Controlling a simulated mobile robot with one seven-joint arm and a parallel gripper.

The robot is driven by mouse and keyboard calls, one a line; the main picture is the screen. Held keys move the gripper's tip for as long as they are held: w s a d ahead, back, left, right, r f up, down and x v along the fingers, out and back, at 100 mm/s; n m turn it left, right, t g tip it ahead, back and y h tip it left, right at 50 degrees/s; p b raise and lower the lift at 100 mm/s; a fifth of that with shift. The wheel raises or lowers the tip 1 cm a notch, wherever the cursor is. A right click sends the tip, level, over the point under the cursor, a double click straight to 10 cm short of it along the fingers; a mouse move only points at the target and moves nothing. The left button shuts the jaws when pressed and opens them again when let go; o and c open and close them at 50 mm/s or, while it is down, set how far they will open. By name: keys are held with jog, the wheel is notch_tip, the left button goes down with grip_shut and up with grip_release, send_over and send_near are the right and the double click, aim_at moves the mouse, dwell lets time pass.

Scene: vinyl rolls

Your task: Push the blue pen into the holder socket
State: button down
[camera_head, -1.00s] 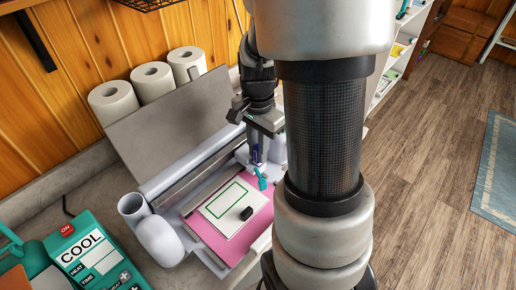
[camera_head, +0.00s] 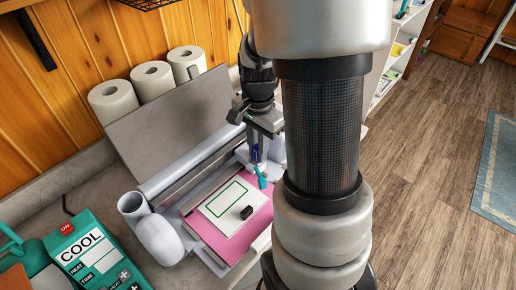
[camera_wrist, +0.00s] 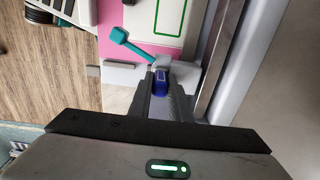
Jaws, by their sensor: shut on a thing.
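The blue pen (camera_wrist: 161,82) is between the fingers of my gripper (camera_wrist: 162,88) in the wrist view, with its blue end showing. My gripper is shut on it. In the head view my gripper (camera_head: 256,153) points down at the right end of the grey cutting machine, and the blue pen (camera_head: 255,154) shows as a small blue patch. A grey-white block (camera_wrist: 162,63), perhaps the holder, is right beside the pen in the wrist view. The socket itself is hidden, so I cannot tell how deep the pen sits.
A teal tool (camera_head: 262,178) lies close to my gripper. A pink mat (camera_head: 255,222) carries a white sheet with a green outline and a small black block (camera_head: 247,212). A teal heat press (camera_head: 90,250) stands left; white rolls (camera_head: 114,102) stand behind.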

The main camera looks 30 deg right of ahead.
jog(key=shift+s+f, duration=0.25)
jog(key=shift+f, duration=0.05)
jog(key=c, duration=1.6)
grip_release()
jog(key=shift+s, duration=0.1)
jog(key=shift+o, duration=0.2)
jog(key=shift+a, duration=0.1)
jog(key=shift+c, duration=1.4)
jog(key=shift+o, duration=0.2)
jog(key=shift+o, duration=0.2)
jog(key=o, duration=0.4)
jog(key=shift+w+r+p, duration=0.35)
jog(key=shift+r+p, duration=0.3)
jog(key=shift+r, duration=0.1)
jog(key=shift+c, duration=0.2)
jog(key=shift+r+p, duration=2.45)
jog(key=shift+r, duration=0.5)
